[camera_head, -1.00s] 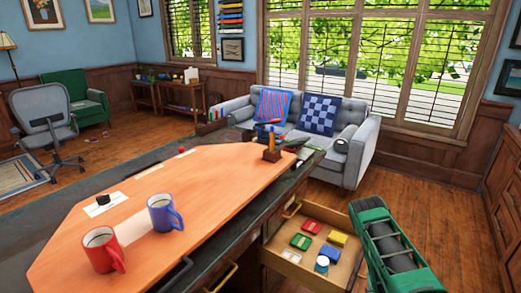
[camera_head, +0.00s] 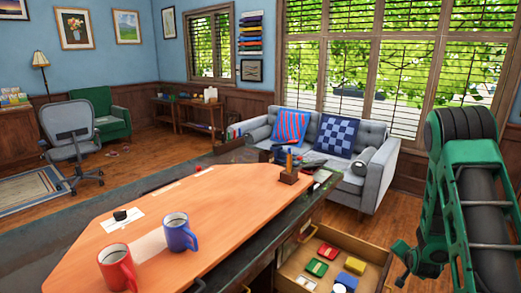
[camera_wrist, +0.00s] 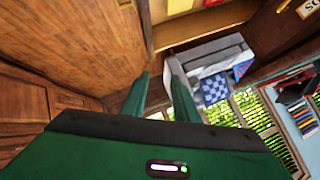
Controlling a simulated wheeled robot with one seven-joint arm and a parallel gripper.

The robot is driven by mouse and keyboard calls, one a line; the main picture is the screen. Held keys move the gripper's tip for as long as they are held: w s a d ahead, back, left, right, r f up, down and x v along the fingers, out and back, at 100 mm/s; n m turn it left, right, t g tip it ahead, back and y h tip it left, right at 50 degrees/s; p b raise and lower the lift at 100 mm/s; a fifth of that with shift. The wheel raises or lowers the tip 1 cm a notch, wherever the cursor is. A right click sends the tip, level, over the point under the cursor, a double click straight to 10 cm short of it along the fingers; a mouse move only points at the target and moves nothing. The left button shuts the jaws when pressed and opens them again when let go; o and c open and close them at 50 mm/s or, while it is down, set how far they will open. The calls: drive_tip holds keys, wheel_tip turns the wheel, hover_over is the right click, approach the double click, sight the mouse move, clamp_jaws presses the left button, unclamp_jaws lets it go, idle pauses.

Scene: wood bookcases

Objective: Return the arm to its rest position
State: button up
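My arm (camera_head: 470,190) stands raised at the right of the head view, in front of the window and beside the open drawer. My gripper (camera_wrist: 160,78) shows in the wrist view as two green fingers with a gap between them. It is open and nothing is between the fingers. The head view does not clearly show the fingertips. In the wrist view the room appears turned over, with the sofa (camera_wrist: 225,62) beyond the fingers.
An open drawer (camera_head: 372,259) with several small coloured items juts out beside my arm. The desk (camera_head: 215,220) holds a red mug (camera_head: 117,270), a blue mug (camera_head: 180,236) and a pen holder (camera_head: 290,173). A grey sofa (camera_head: 368,190) stands behind. Floor right of the drawer is partly hidden.

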drive_tip(key=s+a+r+n+g+y, duration=0.1)
drive_tip(key=s+a+r+n+g, duration=0.2)
drive_tip(key=s+r, duration=0.9)
drive_tip(key=s+a+r+n+g+y, duration=0.1)
drive_tip(key=s+a+r+g, duration=0.3)
drive_tip(key=s+r, duration=0.85)
drive_tip(key=s+a+r+g+y, duration=0.1)
drive_tip(key=s+a, duration=0.1)
drive_tip(key=s, duration=0.6)
drive_tip(key=s+a+n+g, duration=0.1)
drive_tip(key=s+a, duration=0.2)
drive_tip(key=s, duration=0.6)
drive_tip(key=shift+s+a+r+g+y, duration=0.2)
drive_tip(key=shift+s+r+g+y, duration=0.1)
drive_tip(key=shift+r+g+y, duration=0.1)
